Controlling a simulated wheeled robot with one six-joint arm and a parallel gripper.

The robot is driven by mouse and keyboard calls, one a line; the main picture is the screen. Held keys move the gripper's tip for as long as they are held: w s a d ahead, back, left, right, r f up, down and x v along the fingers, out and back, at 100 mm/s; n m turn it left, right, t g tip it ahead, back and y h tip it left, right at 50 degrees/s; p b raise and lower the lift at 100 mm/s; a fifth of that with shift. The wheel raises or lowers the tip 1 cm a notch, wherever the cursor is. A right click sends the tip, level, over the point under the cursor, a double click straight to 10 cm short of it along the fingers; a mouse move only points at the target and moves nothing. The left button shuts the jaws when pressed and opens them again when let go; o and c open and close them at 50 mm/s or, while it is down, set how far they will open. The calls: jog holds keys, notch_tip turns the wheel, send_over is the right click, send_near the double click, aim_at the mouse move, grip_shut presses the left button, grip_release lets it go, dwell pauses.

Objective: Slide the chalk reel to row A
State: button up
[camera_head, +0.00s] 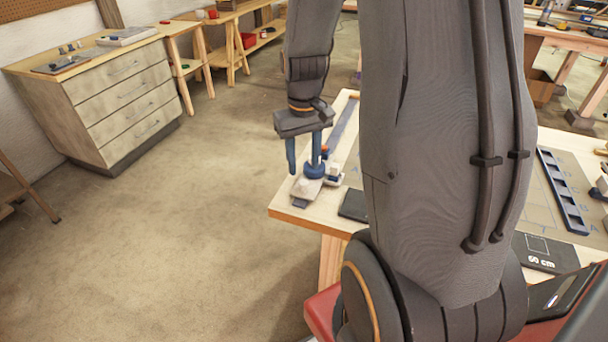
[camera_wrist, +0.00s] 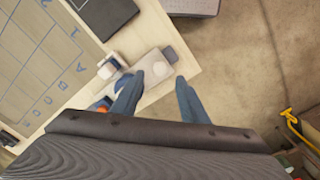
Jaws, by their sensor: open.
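My gripper (camera_head: 303,174) is open, with two blue fingers pointing down over the near left corner of the light wooden table. In the wrist view its fingertips (camera_wrist: 158,82) stand apart, with nothing seen gripped. A beige block with a round pale top and dark end (camera_wrist: 153,67) lies just beyond and between the tips. It may be the chalk reel, and it also shows in the head view (camera_head: 304,188). I cannot tell whether a finger touches it. A lettered grid mat (camera_wrist: 40,62) is at left in the wrist view; its row letters are small and blurred.
A small white item (camera_wrist: 110,67) sits close beside the block, toward the mat. A blue-and-orange thing (camera_wrist: 100,104) is partly hidden by the gripper. A dark flat slab (camera_wrist: 103,12) lies on the table. The table edge is very near; open floor is beyond.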

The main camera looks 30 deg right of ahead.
aim_at(304, 182)
jog(key=shift+f+p, duration=0.5)
jog(key=shift+f, duration=2.3)
jog(key=shift+c, duration=0.4)
grip_shut()
